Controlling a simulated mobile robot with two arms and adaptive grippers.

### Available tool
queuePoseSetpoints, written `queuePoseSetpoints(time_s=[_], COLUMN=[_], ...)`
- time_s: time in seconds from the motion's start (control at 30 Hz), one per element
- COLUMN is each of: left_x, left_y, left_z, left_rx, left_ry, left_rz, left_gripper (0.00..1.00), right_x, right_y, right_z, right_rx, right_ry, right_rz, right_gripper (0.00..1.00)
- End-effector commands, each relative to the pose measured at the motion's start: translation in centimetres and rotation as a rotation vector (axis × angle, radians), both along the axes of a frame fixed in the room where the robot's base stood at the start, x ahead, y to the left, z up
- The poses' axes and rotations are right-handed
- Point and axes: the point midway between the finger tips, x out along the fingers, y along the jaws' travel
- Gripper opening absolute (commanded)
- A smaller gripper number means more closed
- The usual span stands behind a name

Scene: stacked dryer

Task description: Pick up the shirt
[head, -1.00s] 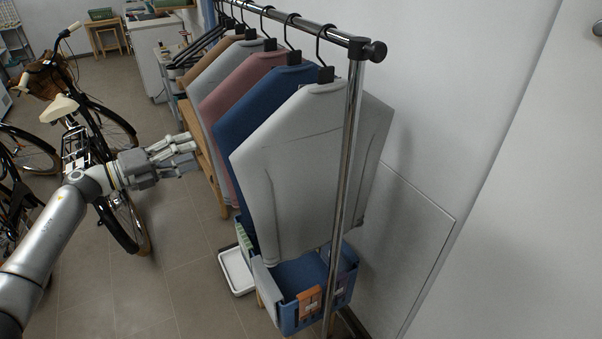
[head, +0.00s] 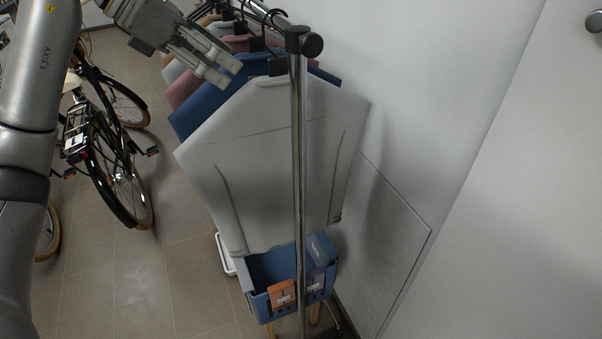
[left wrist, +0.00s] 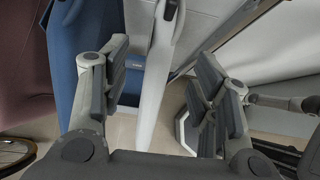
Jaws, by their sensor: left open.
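Several shirts hang on a rail. The nearest is a white shirt (head: 270,155), hanging at the rail's near end. A blue shirt (head: 205,105) hangs right behind it. My left gripper (head: 228,74) is open beside the upper left shoulder of the white shirt, near the blue shirt. In the left wrist view, the open fingers (left wrist: 160,88) stand to either side of the white shirt (left wrist: 157,85), seen edge-on. The blue shirt (left wrist: 72,60) is at the left there, partly behind the left finger. My right gripper is not in view.
The rail's metal post (head: 299,190) stands in front of the white shirt. A blue basket (head: 268,272) with small boxes sits below. A bicycle (head: 110,165) stands at the left, and a white wall (head: 440,80) closes the right side.

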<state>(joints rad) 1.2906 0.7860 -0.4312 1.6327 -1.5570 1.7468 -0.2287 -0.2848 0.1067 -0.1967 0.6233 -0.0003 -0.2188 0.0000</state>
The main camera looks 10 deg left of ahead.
Motion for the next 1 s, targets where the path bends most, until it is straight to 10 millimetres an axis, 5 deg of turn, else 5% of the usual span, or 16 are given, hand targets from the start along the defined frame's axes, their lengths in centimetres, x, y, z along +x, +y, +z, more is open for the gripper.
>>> queuePoseSetpoints(time_s=[0.33,0.7,1.0], left_x=[1.8,2.7,3.3], left_y=[-2.7,-5.0,-5.7], left_z=[-3.3,-6.3,-7.5], left_rx=[-0.004,-0.006,-0.006], left_ry=[0.005,0.007,0.003], left_rz=[-0.001,-0.002,0.000], left_gripper=[0.55,0.55,0.55], right_x=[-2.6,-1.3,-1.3], right_y=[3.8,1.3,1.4], right_z=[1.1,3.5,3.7], right_rx=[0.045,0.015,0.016], right_ry=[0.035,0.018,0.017], right_rz=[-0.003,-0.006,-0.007], right_gripper=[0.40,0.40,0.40])
